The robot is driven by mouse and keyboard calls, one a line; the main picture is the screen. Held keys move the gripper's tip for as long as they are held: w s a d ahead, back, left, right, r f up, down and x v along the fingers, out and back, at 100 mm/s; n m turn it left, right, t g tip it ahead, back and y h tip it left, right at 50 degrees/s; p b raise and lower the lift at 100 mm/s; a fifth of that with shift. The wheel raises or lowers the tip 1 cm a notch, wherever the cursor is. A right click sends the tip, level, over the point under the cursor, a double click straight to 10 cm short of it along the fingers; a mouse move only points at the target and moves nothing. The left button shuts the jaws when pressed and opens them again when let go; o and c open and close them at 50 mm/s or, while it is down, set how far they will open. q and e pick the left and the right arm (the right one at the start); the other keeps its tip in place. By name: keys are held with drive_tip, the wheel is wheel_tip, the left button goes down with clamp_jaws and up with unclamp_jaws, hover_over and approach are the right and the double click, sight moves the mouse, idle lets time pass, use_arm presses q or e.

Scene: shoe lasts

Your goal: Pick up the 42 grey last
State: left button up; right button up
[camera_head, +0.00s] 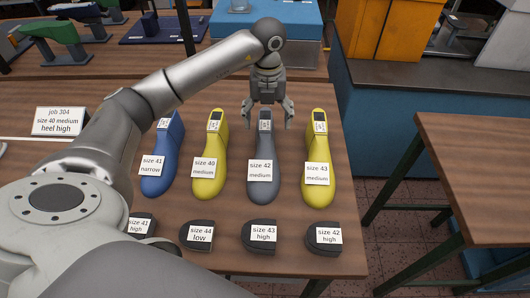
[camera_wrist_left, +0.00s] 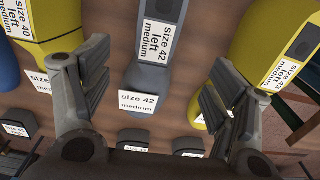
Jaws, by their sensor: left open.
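The grey last (camera_head: 263,183), marked size 42 medium, lies on the wooden table between two yellow lasts. My left gripper (camera_head: 267,117) is open above its narrow upper end, with one finger to each side. In the left wrist view the grey last (camera_wrist_left: 150,75) is between the open fingers of my left gripper (camera_wrist_left: 150,95), and its label reads "size 42 left medium". I cannot tell exactly how far the fingers are above it. My right gripper is in neither view.
A yellow size 40 last (camera_head: 209,178) is left of the grey one, a yellow size 43 last (camera_head: 318,192) right. A blue size 41 last (camera_head: 158,176) is further left. Several dark heel pieces (camera_head: 260,237) line the front. A job card (camera_head: 59,121) stands at left.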

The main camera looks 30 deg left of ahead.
sight(267, 130)
use_arm(q)
wheel_tip(267, 130, down, 4)
drive_tip(key=shift+s+f+p, duration=0.15)
drive_tip(key=shift+f+p, duration=0.1)
drive_tip(key=shift+p, duration=0.25)
wheel_tip(267, 130, down, 5)
drive_tip(key=shift+s+r+p, duration=0.1)
drive_tip(key=shift+s+p, duration=0.05)
drive_tip(key=shift+p, duration=1)
drive_tip(key=shift+a+f, duration=0.1)
drive_tip(key=shift+f, duration=0.3)
drive_tip(key=shift+c, duration=0.5)
drive_tip(key=c, duration=1.4)
drive_tip(key=shift+r, duration=0.1)
drive_tip(key=shift+c, duration=0.7)
